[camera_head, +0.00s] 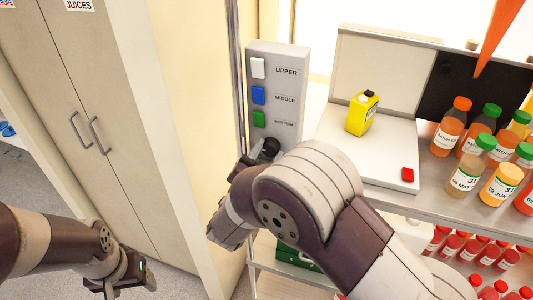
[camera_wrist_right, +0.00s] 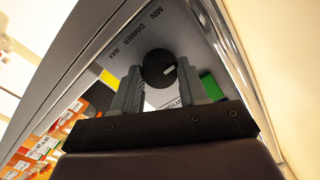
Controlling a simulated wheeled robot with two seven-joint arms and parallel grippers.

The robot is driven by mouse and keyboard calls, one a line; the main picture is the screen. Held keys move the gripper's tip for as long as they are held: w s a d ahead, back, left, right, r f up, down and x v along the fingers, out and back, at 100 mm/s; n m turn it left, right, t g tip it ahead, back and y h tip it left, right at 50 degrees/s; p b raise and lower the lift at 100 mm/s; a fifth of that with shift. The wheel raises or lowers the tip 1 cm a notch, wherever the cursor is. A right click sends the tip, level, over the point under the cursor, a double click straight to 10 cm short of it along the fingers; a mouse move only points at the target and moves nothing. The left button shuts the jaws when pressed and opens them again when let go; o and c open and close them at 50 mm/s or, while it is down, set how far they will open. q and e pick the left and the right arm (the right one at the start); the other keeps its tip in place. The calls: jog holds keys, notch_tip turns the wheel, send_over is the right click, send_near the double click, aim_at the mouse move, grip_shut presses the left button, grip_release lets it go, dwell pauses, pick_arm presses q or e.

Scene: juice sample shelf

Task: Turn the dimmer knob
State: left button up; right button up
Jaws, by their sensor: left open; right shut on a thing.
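The dimmer knob (camera_wrist_right: 153,72) is round and black with a short white pointer mark. It sits on the grey panel between the words MIN and MAX in the right wrist view. My right gripper (camera_wrist_right: 159,68) is shut on it, one finger on each side. In the head view my right arm covers most of the knob's area. The grey switch panel (camera_head: 289,62) carries a white, a blue and a green button, labelled UPPER, MIDDLE and BOTTOM. My left gripper (camera_head: 122,284) is open and empty, low at the left near the cabinet.
A yellow canister (camera_head: 361,116) stands on a white device with a red button (camera_head: 407,174), right of the panel. Several juice bottles (camera_head: 465,178) crowd the shelf at the right, with red ones below. A tall beige cabinet (camera_head: 105,100) fills the left.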

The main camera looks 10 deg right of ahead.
jog(key=shift+r+n+p, duration=0.2)
jog(key=shift+n+p, duration=0.25)
jog(key=shift+n, duration=0.25)
jog(key=shift+f+n, duration=0.1)
jog(key=shift+n, duration=0.3)
jog(key=shift+f, duration=0.1)
jog(key=o, duration=1.1)
jog(key=shift+c, duration=0.2)
jog(key=shift+s+a, duration=0.1)
